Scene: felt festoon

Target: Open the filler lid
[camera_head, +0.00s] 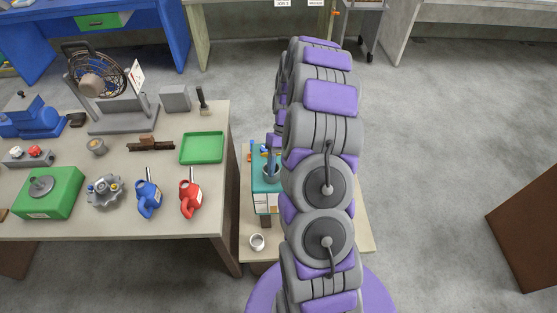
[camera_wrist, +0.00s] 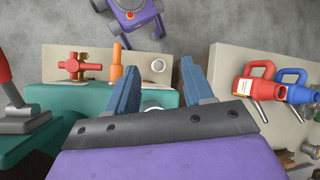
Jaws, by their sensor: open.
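My gripper (camera_wrist: 161,72) is open in the wrist view, its two blue fingers apart with nothing between them that I can see held. Behind the fingers is a teal machine (camera_wrist: 62,99). A pale rounded part (camera_wrist: 152,106) shows between the fingers, mostly hidden by the gripper body; I cannot tell whether it is the filler lid. In the head view the teal machine (camera_head: 263,201) stands on a low bench, largely hidden behind my arm.
A red-handled lever (camera_wrist: 18,118) stands at the left in the wrist view. A red valve (camera_wrist: 80,66), an orange part (camera_wrist: 117,72) and a white cup (camera_wrist: 157,66) lie beyond the machine.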

